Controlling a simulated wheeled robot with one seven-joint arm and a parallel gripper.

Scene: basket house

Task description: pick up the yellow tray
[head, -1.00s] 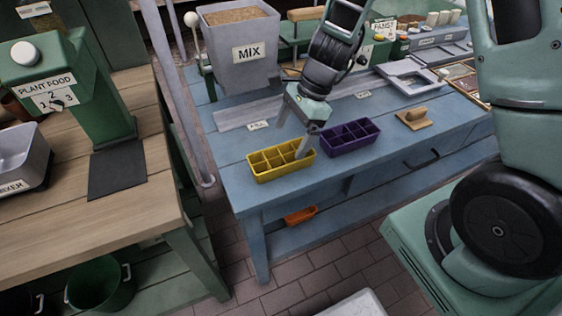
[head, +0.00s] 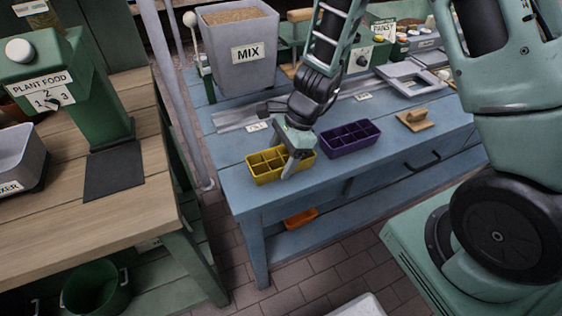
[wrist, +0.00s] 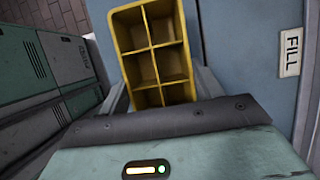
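The yellow tray (head: 266,175), divided into several compartments, sits on the blue bench near its front left edge. My gripper (head: 286,166) is low over the tray's right part, with one finger in front of its near side; the far finger is hidden in the head view. In the wrist view the yellow tray (wrist: 188,60) lies between the two fingers of my gripper (wrist: 165,84), one along each side. The fingers look spread around it, and I see no clear grip. The gripper body hides the tray's lower end there.
A purple tray (head: 350,150) stands close to the right of the gripper. A wooden block with a handle (head: 415,120) lies farther right. The grey MIX bin (head: 240,75) stands behind. An orange container (head: 300,218) is on the shelf below. The bench's front left corner is clear.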

